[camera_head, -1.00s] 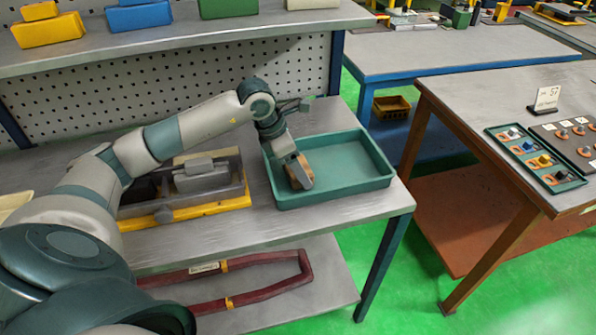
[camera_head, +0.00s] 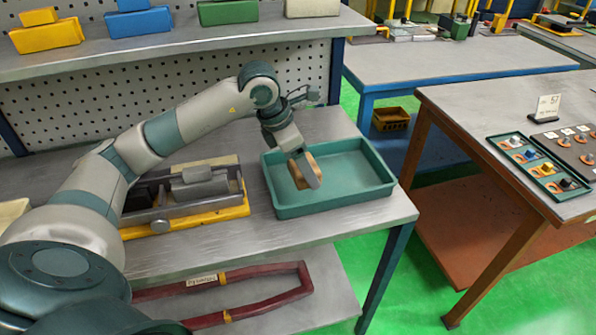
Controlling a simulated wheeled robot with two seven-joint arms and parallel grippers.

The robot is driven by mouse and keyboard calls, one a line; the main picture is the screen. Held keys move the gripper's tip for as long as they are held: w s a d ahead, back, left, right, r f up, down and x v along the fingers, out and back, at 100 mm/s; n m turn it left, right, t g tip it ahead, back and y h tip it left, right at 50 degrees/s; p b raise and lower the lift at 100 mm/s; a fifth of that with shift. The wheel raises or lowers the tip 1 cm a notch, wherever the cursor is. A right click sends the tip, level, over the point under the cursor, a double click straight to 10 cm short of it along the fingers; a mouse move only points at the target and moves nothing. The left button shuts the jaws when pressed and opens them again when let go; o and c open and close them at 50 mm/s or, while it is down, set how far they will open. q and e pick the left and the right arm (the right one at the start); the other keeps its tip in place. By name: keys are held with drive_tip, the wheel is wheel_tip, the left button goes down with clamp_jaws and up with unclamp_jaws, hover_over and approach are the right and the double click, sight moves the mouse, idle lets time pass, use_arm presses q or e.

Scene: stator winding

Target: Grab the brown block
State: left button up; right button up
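The brown block (camera_head: 296,174) is a small tan piece inside the green tray (camera_head: 345,199), near the tray's left side. My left gripper (camera_head: 308,171) reaches down into the tray from above and is shut on the block. One grey finger covers part of the block, and the other finger is hidden behind it. The block is tilted and seems to be just above the tray floor, though the gap is hard to tell. My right gripper is not in view.
A grey and yellow fixture (camera_head: 196,191) stands left of the tray on the bench. Coloured boxes (camera_head: 138,21) sit on the shelf above. A pegboard (camera_head: 60,100) backs the bench. The tray's right part is empty.

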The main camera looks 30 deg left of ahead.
use_arm(q)
drive_tip(key=s+d+r+b, duration=0.1)
drive_tip(key=s+d+r, duration=0.2)
drive_tip(key=d+r, duration=0.2)
drive_tip(key=d, duration=0.2)
drive_tip(key=shift+s+d+r, duration=0.2)
drive_tip(key=shift+s+d, duration=0.2)
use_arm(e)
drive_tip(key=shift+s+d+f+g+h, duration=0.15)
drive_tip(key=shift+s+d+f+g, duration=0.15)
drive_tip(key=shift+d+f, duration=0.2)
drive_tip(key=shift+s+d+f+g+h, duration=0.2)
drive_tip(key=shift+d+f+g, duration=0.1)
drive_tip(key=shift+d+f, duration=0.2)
use_arm(q)
drive_tip(key=shift+s+f, duration=0.1)
drive_tip(key=shift+f, duration=0.05)
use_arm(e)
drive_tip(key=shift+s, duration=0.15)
